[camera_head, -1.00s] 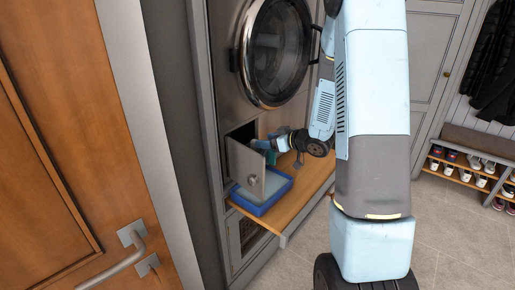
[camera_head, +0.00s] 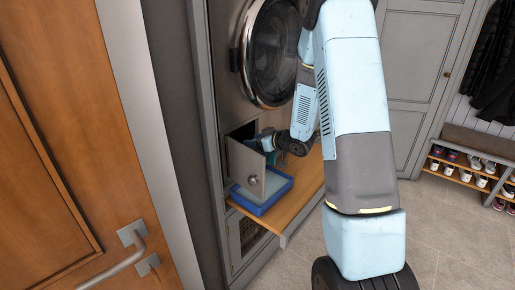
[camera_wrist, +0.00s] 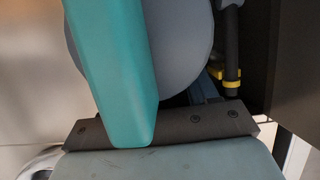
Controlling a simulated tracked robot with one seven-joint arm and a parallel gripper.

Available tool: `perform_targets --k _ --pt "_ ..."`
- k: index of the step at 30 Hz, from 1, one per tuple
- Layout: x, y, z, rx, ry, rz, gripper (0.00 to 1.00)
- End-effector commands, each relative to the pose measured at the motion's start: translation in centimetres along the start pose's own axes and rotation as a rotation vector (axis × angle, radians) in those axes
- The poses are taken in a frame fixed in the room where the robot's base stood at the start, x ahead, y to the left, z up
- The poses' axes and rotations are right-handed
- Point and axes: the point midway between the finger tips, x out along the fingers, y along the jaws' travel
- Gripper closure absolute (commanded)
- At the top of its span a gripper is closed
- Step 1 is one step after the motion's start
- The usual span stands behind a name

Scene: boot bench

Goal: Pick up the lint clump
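My gripper (camera_head: 267,147) is at the mouth of the open hatch (camera_head: 242,133) below the round machine door. It is partly hidden behind the hatch door (camera_head: 245,168). In the wrist view one teal finger (camera_wrist: 118,75) crosses in front of a smooth grey rounded thing (camera_wrist: 185,45). I cannot tell whether they touch. The other finger does not show clearly, so I cannot tell whether the gripper is open or shut. I cannot make out the lint clump for sure in either view; the inside of the hatch is mostly hidden.
A blue tray (camera_head: 262,208) sits on the wooden shelf (camera_head: 300,190) below the hatch, partly behind the hatch door. A dark hose with a yellow clip (camera_wrist: 230,78) shows in the wrist view. The round machine door (camera_head: 275,50) is above. A shoe bench (camera_head: 470,150) stands far right.

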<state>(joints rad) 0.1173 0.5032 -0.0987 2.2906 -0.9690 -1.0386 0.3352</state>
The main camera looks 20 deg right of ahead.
Motion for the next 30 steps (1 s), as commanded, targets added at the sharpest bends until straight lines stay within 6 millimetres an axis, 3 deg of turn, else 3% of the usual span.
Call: perform_targets --k 2,15,25,30 --pt "0.0 0.0 0.0 0.0 0.0 0.0 0.5" --pt "-0.1 0.1 0.0 0.0 0.0 0.001 0.92" --pt "-0.2 0.1 -0.3 0.0 0.001 0.001 0.93" --pt "-0.8 0.1 -1.9 -0.001 0.003 0.003 0.93"
